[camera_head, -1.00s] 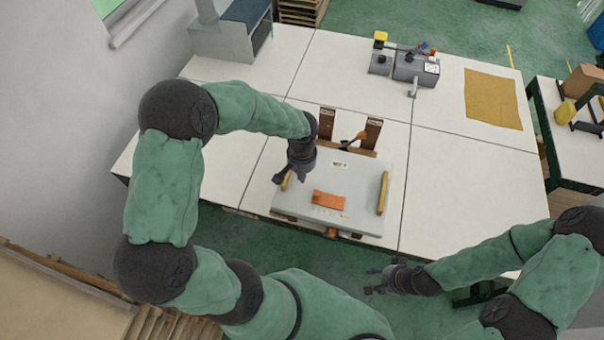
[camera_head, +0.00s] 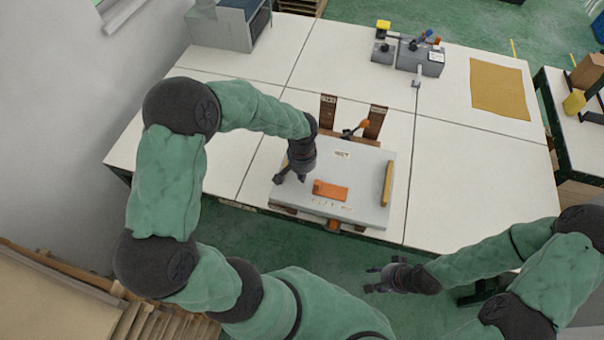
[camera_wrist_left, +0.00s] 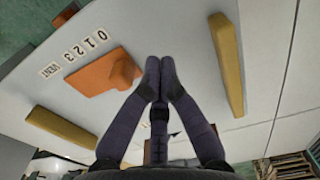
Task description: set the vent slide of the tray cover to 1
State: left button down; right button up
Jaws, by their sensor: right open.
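The grey tray cover (camera_head: 355,205) lies on the near edge of the table. Its orange vent slide (camera_head: 331,191) has a raised knob at its left end; in the left wrist view the slide (camera_wrist_left: 93,76) and knob (camera_wrist_left: 123,69) sit beside printed marks 0, 1, 2, 3 and VENT (camera_wrist_left: 75,53). The knob is toward the 0 end; the exact setting is unclear. My left gripper (camera_head: 291,179) is over the cover, left of the knob. In its wrist view the fingertips (camera_wrist_left: 160,66) meet, empty, beside the knob. My right gripper (camera_head: 372,279) is open and empty, off the table.
A yellow handle (camera_head: 387,184) is on the cover's right side; the wrist view shows two yellow handles, one (camera_wrist_left: 228,63) close to my fingers. Brown posts (camera_head: 375,122) and an orange-tipped lever stand behind the cover. A grey device (camera_head: 418,60) and brown mat (camera_head: 499,88) lie farther back.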

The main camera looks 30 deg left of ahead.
aim_at(316, 182)
pick_arm(q)
jog(key=shift+f+b, duration=0.3)
jog(key=shift+f, duration=0.25)
jog(key=shift+w+d+b, duration=0.15)
jog(key=shift+w+d, duration=0.05)
jog(key=shift+d, duration=0.55)
jog(key=shift+w+d+b, duration=0.15)
jog(key=shift+d, duration=0.55)
jog(key=shift+w+d+b, duration=0.15)
jog(key=shift+w+d, duration=0.05)
jog(key=shift+d, duration=0.55)
jog(key=shift+s+a+r, duration=0.1)
jog(key=shift+s+a, duration=0.1)
jog(key=shift+a, duration=0.6)
notch_tip(316, 182, up, 9)
jog(key=p, duration=0.6)
